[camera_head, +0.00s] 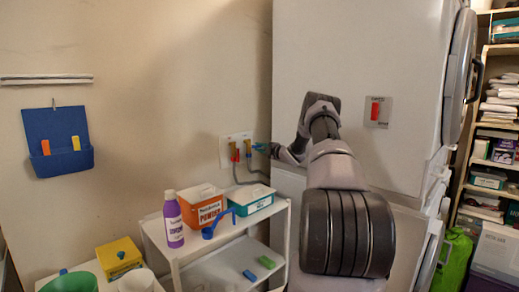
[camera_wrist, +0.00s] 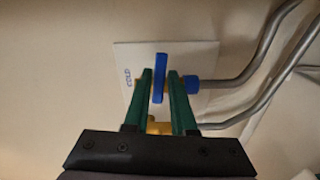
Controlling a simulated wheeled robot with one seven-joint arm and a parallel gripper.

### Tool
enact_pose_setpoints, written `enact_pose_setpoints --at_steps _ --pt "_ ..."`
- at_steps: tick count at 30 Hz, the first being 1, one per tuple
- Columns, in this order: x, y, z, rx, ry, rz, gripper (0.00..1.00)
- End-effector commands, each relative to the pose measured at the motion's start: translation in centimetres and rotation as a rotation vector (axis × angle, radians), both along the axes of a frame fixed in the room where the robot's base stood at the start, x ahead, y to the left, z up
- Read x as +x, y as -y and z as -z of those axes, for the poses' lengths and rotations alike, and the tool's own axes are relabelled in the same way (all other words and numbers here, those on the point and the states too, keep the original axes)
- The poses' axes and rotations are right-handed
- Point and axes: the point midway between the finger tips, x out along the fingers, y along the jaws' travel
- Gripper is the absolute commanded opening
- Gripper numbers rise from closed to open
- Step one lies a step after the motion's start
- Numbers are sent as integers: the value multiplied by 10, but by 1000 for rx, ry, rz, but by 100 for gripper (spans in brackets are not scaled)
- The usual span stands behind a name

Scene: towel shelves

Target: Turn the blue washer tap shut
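The blue washer tap handle (camera_wrist: 160,78) stands upright in the wrist view, in front of a pale wall plate (camera_wrist: 205,52) marked COLD. The green fingers of my gripper (camera_wrist: 161,88) are on either side of the handle, with narrow gaps showing, so the gripper looks open around it. Yellow tap body (camera_wrist: 158,124) shows lower between the fingers. In the head view my gripper (camera_head: 262,147) reaches left to the wall plate (camera_head: 226,152), and fingers and blue handle are too small there to tell apart.
An orange-topped tap (camera_head: 234,152) is beside it on the left. Grey hoses (camera_wrist: 255,68) run off to the right. The white washer stack (camera_head: 340,50) stands close right of the taps. A white cart (camera_head: 215,245) with bottle and boxes stands below.

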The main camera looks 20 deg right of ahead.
Motion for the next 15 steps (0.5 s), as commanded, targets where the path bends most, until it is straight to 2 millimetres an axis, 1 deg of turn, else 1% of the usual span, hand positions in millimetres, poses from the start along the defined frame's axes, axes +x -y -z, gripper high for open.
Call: enact_pose_setpoints --at_steps 11,15 --pt "-1 1 0 1 0 1 48" --pt "-13 7 0 2 -2 3 48"
